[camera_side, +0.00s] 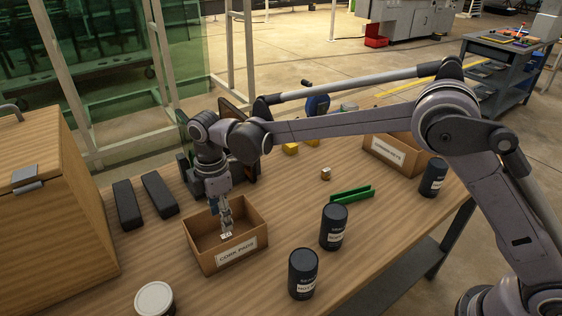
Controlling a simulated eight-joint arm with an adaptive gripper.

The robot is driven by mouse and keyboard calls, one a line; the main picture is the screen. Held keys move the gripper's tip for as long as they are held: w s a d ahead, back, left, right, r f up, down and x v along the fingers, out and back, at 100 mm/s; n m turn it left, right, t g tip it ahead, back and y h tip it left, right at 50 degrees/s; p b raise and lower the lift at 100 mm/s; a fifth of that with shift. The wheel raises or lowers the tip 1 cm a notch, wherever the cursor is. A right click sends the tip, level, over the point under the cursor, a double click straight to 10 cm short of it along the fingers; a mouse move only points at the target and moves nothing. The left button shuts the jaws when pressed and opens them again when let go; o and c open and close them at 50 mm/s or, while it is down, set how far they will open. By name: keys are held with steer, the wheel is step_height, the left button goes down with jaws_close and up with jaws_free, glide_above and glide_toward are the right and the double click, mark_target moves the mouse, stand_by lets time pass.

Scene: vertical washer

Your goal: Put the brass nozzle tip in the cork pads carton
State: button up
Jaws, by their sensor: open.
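The cork pads carton (204,262) is an open brown box with a white label reading CORK PADS, standing on the wooden table. My gripper (227,234) points down into the carton, its fingers below the rim level and close to the labelled front wall. It is open. I cannot make out a brass nozzle tip at the fingers or on the carton floor, which is partly hidden by the gripper and front wall. A small brass-grey piece (325,174) stands on the table right of the carton; I cannot tell whether it is the nozzle tip.
A second labelled carton (382,157) stands at the back right. Two black blocks (159,194) and a wooden cabinet (55,215) are at left. A white-lidded tin (154,299) stands in front.

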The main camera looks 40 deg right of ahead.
steer(key=s+d+r+m+t, duration=0.2)
steer(key=s+d+r+m, duration=0.15)
steer(key=d+r, duration=0.4)
steer(key=s+d+r+m+t, duration=0.1)
steer(key=s+d+r+m, duration=0.2)
steer(key=d+r+m, duration=0.4)
steer(key=s+d+f+m+t, duration=0.4)
steer(key=s+d+m, duration=0.3)
steer(key=s+d, duration=0.7)
steer(key=shift+s+d+f, duration=0.2)
steer(key=shift+s+f, duration=0.4)
steer(key=shift+f, duration=0.05)
steer(key=shift+o, duration=0.3)
steer(key=shift+m, duration=0.25)
steer(key=o, duration=0.3)
steer(key=shift+o, duration=0.2)
